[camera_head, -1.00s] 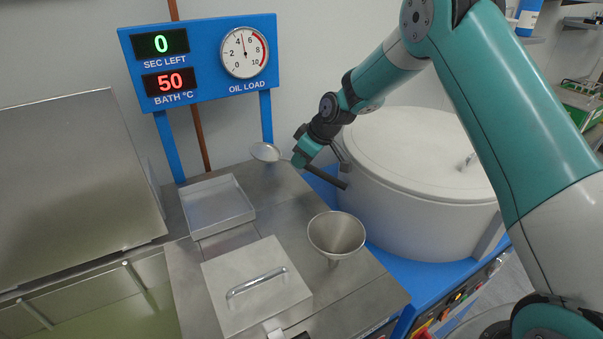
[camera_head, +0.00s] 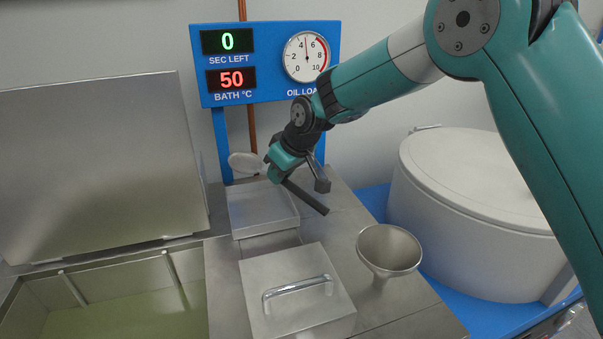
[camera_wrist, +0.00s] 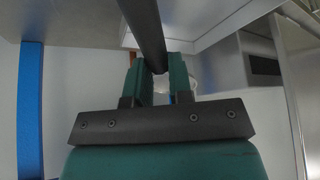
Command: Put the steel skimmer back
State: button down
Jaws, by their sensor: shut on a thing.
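My gripper (camera_head: 284,166) is shut on the steel skimmer's dark handle (camera_head: 306,197). The skimmer's pale round head (camera_head: 246,162) points left in the head view, in front of the sign's post and above the far edge of the shallow steel tray (camera_head: 262,228). The handle slopes down to the right, above the steel counter. In the wrist view the dark handle (camera_wrist: 146,35) runs between the two teal fingers (camera_wrist: 158,75).
A lidded steel box (camera_head: 295,278) and a funnel (camera_head: 388,250) stand on the counter. An open bath (camera_head: 110,300) with greenish liquid is at the lower left, its raised lid (camera_head: 95,165) behind. A large white drum (camera_head: 480,225) stands right. The sign (camera_head: 265,60) reads 0 seconds and 50.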

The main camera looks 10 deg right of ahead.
jog(key=shift+a+r, duration=0.15)
jog(key=d+r+m+g+h+p, duration=0.1)
jog(key=d+r+m+h+p, duration=0.4)
jog(key=d+p, duration=0.45)
jog(key=shift+m, duration=0.8)
jog(key=f, duration=0.3)
jog(key=f+p, duration=0.1)
jog(key=f, duration=0.2)
jog(key=d+f+p, duration=0.1)
jog(key=f, duration=0.3)
jog(key=shift+s+d, duration=0.1)
jog(key=shift+s, duration=0.05)
jog(key=shift+f, duration=0.2)
jog(key=shift+f, duration=0.2)
jog(key=c, duration=1)
grip_release()
jog(key=shift+r, duration=0.15)
